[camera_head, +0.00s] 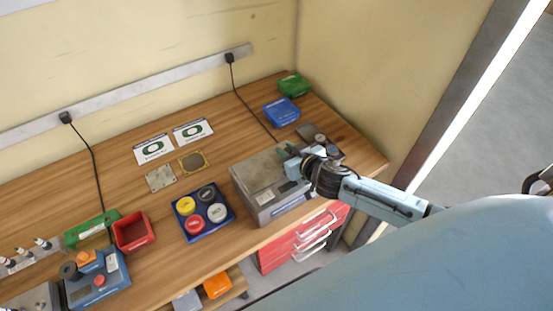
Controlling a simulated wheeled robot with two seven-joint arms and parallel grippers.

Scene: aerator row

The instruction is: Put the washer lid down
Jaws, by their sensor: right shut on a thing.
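The washer (278,208) is a grey metal box near the front edge of the wooden bench, right of the middle. Its lid (258,174) is a worn, flat grey-green top that appears to lie over the box; I cannot tell if a small gap remains under it. My right gripper (291,165) is at the lid's right side, shut on the lid. The gripper and wrist hide that side of the lid and the point of grip. My left gripper is not in view.
Left of the washer is a blue tray (205,226) with coloured round pots. Blue (281,112) and green (294,86) bins stand at the back right. A red bin (133,232) and blue device (98,284) are at left. Red drawers (284,256) sit below the bench.

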